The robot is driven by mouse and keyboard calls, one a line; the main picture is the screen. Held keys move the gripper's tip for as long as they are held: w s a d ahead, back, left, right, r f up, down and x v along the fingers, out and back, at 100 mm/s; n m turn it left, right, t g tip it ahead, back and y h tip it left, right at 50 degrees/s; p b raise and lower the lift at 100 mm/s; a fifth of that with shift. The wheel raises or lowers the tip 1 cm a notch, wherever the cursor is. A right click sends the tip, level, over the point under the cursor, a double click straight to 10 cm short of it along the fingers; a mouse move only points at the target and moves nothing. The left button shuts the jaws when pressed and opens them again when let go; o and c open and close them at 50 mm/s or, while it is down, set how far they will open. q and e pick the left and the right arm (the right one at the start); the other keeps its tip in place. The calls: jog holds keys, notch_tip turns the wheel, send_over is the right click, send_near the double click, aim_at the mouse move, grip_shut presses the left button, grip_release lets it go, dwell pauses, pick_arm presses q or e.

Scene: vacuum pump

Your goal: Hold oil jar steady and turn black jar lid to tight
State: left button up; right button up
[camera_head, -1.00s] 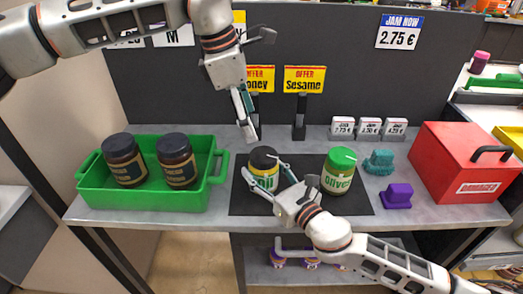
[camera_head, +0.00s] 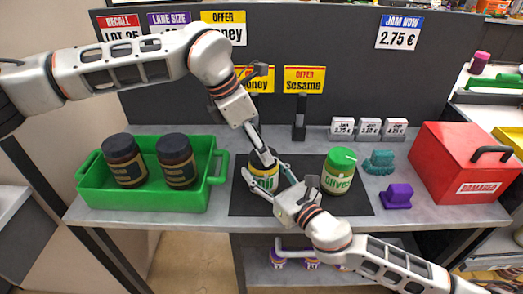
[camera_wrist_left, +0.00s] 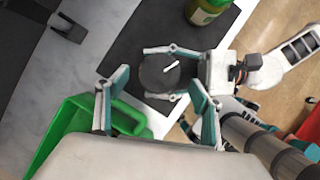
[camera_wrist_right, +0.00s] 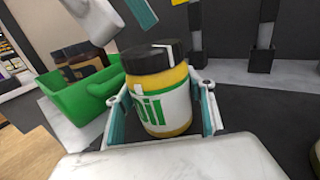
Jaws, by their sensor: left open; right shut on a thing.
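The oil jar (camera_head: 264,180), yellow with a white "Oil" label, stands upright on the black mat. Its black lid (camera_wrist_left: 158,74) is on top, as the right wrist view (camera_wrist_right: 157,58) also shows. My right gripper (camera_head: 270,186) is shut on the jar's body, a finger on each side, below the lid. My left gripper (camera_wrist_left: 157,82) is open above the jar, pointing down, with its fingers apart on either side of the lid in its own view. In the right wrist view the left fingers are still above the lid. In the head view they partly hide the lid.
An olives jar (camera_head: 341,172) with a green lid stands right of the oil jar on the black mat (camera_head: 355,206). A green tray (camera_head: 150,200) with two dark jars is at the left. Teal (camera_head: 379,162) and purple (camera_head: 397,196) items and a red box (camera_head: 460,165) are at the right.

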pick_arm(q)
jog(key=shift+x, duration=1.5)
jog(key=c, duration=1.1)
jog(key=m+g, duration=0.1)
jog(key=m, duration=0.2)
jog(key=m+g, duration=0.1)
jog(key=m, duration=0.1)
jog(key=shift+w+m, duration=0.2)
jog(key=shift+m, duration=0.2)
jog(key=m+g, duration=0.1)
jog(key=m, duration=0.2)
jog(key=m+g, duration=0.1)
jog(key=m, duration=0.1)
jog(key=shift+w+m+y, duration=0.15)
jog(key=shift+m+y, duration=0.15)
jog(key=shift+m, duration=0.1)
